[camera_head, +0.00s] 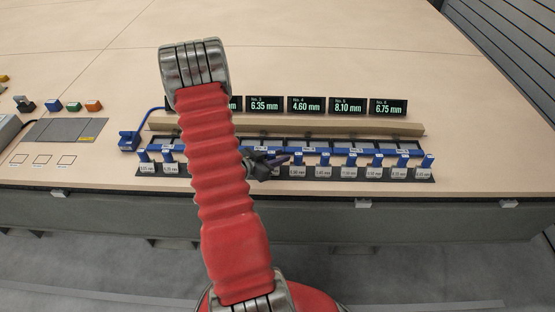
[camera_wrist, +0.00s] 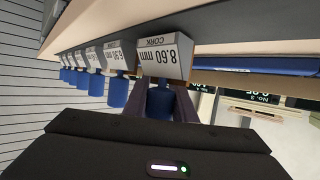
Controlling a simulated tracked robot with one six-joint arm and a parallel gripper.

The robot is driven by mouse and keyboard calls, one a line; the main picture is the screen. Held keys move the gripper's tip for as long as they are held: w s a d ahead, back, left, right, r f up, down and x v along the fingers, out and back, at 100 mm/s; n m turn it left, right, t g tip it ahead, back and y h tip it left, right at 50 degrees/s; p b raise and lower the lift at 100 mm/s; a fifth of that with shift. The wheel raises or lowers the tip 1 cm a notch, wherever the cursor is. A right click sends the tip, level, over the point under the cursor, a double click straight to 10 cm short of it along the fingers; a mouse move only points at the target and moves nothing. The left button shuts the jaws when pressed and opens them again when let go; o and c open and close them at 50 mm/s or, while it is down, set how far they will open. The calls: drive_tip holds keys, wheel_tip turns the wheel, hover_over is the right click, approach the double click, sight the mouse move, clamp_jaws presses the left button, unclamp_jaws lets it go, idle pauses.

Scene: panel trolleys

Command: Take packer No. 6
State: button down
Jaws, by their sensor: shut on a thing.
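The packers stand in a row along the front edge of the table, each with a blue tab above a white size label; one of them (camera_head: 427,160) is at the right end. My gripper (camera_head: 265,162) is over the middle of this row. In the wrist view, which looks upside down, my gripper (camera_wrist: 160,105) is shut on the blue tab of a packer (camera_wrist: 164,59) labelled "8.60 mm CORK". The No. 6 display (camera_head: 388,107) reads 6.75 mm. I cannot see a No. 6 mark on the held packer.
A beige bar (camera_head: 330,126) and a blue rail run behind the packers. More displays (camera_head: 306,105) stand behind them. Neighbouring packers (camera_wrist: 117,60) are close beside the held one. Left are a blue device (camera_head: 129,141), a grey panel and coloured buttons. The table behind is clear.

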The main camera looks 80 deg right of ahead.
wheel_tip(320, 180, up, 10)
drive_tip(key=shift+f, duration=0.2)
idle(0.3)
